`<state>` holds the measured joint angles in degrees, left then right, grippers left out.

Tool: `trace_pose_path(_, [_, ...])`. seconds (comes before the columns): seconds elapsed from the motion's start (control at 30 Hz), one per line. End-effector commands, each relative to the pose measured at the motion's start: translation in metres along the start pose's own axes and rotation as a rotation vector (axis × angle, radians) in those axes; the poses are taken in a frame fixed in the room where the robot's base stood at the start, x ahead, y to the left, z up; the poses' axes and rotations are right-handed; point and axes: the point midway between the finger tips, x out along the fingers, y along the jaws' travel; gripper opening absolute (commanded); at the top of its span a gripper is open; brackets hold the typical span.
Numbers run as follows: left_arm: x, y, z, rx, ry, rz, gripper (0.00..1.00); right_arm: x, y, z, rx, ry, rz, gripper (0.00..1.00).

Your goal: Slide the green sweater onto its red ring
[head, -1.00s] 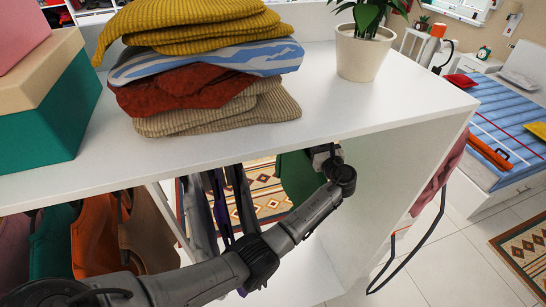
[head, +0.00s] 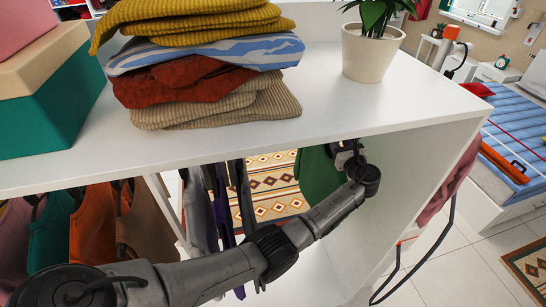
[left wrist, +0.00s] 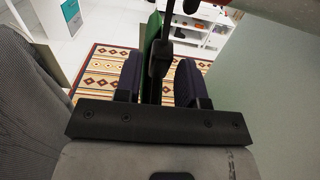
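The green sweater (head: 318,177) hangs inside the wardrobe, right of the rug seen through it, partly hidden by my left arm. My left gripper (head: 345,148) is at its upper part, under the top board. In the left wrist view, the sweater (left wrist: 153,35) appears edge-on as a narrow green strip beside a black hanger (left wrist: 161,60). I cannot make out the red ring. My right gripper is out of view.
Several dark garments (head: 240,195) hang left of the sweater, and orange and brown ones (head: 92,225) beyond the divider. The wardrobe's side wall (head: 420,170) is close on the right. Folded clothes (head: 200,85) and a potted plant (head: 370,52) stand on top.

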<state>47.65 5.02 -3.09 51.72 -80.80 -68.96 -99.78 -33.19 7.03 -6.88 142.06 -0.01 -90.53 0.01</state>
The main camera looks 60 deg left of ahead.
Motion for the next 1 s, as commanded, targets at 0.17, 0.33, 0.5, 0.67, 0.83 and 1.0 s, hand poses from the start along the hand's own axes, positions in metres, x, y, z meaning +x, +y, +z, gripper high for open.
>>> trace_pose_path(0.17, [0.001,0.001,-0.002,0.003,0.002,0.003,0.51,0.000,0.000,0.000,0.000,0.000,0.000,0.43])
trace_pose_path(0.33, [0.001,0.002,-0.005,0.005,0.006,0.003,0.51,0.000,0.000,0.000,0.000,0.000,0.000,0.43])
trace_pose_path(0.5, [-0.008,0.001,-0.005,0.004,0.006,0.001,0.51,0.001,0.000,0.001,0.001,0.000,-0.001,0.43])
trace_pose_path(0.67, [-0.034,0.001,-0.005,0.001,0.005,0.000,0.51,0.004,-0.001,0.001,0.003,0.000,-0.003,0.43])
trace_pose_path(0.83, [-0.069,0.000,-0.004,0.001,0.004,-0.001,0.51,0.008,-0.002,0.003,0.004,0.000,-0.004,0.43])
trace_pose_path(1.0, [-0.100,0.000,-0.003,0.001,0.003,0.001,0.51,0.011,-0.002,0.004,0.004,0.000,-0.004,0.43])
